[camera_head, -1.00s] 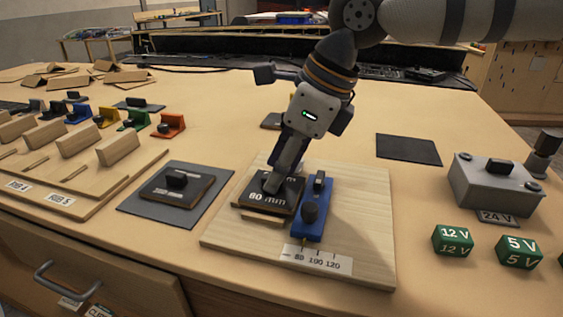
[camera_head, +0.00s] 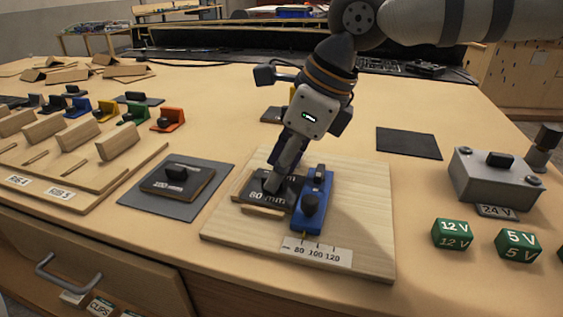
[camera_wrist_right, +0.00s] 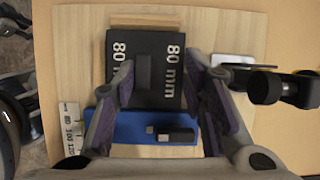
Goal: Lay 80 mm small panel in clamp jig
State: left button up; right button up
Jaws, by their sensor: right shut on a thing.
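The 80 mm small panel (camera_head: 255,190) is a black plate with white lettering and a raised grip. It is at the clamp jig (camera_head: 360,215), a pale wooden board, between a wooden strip and a blue clamp block (camera_head: 312,200) with black knobs. My right gripper (camera_head: 273,183) comes down from above, shut on the panel's grip. In the right wrist view the panel (camera_wrist_right: 146,50) sits between my fingers (camera_wrist_right: 160,80), against or very near the blue block (camera_wrist_right: 140,128). I cannot tell whether it bears fully on the board. My left gripper is not in view.
Left of the jig a larger black panel (camera_head: 177,181) lies on a grey mat (camera_head: 145,205). Right stand a grey 24 V box (camera_head: 495,185) and green 12 V (camera_head: 453,236) and 5 V (camera_head: 518,245) blocks. An empty dark mat (camera_head: 408,143) lies behind the jig.

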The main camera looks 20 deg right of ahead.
jog(key=o, duration=1.2)
jog(key=v, duration=1.2)
jog(key=shift+w+r, duration=0.1)
